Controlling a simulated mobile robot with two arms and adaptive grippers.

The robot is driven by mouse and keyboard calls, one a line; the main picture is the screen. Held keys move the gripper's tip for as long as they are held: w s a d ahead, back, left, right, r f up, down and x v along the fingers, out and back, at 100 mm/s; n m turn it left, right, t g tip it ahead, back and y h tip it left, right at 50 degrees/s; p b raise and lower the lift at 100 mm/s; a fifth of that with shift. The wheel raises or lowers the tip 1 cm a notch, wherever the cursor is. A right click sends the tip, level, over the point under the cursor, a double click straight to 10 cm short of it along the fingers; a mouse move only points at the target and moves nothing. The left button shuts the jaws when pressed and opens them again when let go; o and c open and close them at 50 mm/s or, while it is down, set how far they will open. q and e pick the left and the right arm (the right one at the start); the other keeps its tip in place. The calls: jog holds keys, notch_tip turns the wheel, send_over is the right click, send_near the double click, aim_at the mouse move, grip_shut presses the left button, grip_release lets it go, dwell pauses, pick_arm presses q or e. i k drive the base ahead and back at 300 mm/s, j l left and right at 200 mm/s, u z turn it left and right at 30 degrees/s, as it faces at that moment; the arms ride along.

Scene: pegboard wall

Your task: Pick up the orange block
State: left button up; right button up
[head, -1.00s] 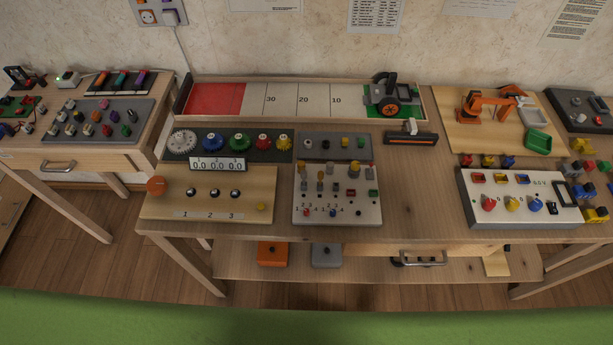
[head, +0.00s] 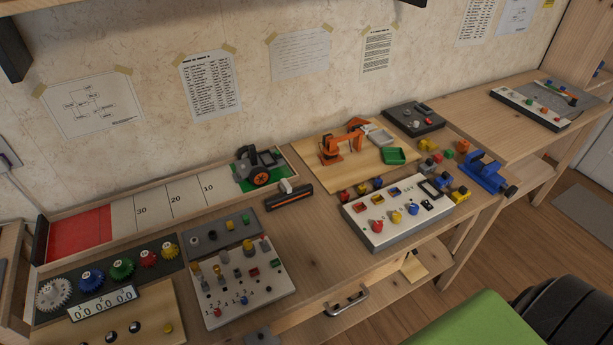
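A small orange-red block (head: 463,146) sits on the workbench at the right, behind the blue vise (head: 486,174). It is one of several small coloured blocks there, with a green block (head: 449,154) and a yellow block (head: 427,145) close by. The blocks are small in view, so I cannot tell their exact shades. Neither of my grippers is in view.
A white control box (head: 397,215) stands in front of the blocks. An orange toy robot arm (head: 343,148) and green tray (head: 394,156) are to their left. A second table (head: 520,135) stands beyond. A green surface (head: 472,322) lies at the bottom right.

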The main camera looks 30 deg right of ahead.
aim_at(462, 147)
jog(key=z, duration=1.9)
